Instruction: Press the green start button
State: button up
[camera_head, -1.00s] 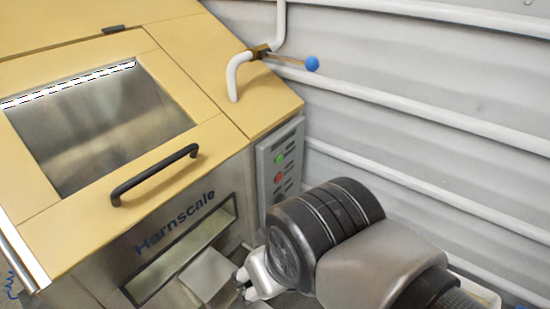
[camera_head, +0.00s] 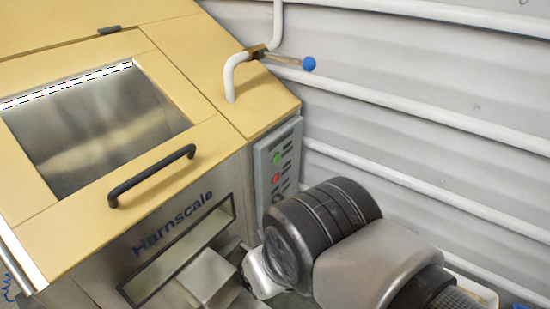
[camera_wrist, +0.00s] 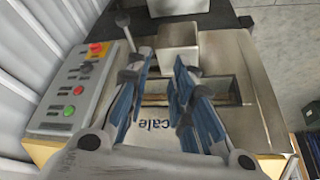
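The green start button (camera_head: 276,158) is on the grey control panel (camera_head: 263,180) on the right side of the hopper, above a red button (camera_head: 275,179). In the wrist view the green button (camera_wrist: 68,110) is left of my gripper (camera_wrist: 162,64), on the panel's near part. My gripper's two blue-padded fingers are apart with nothing between them. They point over the front of the hopper, near the printed lettering and slot, clear of the button. In the head view the fingers are hidden behind my wrist.
The yellow-topped hopper (camera_head: 232,120) has a black handle (camera_head: 150,176) and a blue-knobbed lever (camera_head: 308,64). A red knob on yellow (camera_wrist: 96,48) and a grey lever (camera_wrist: 122,20) are near the panel's far end. A corrugated wall (camera_head: 430,80) closes off the panel side.

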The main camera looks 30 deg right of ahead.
grip_shut()
dwell(1.2)
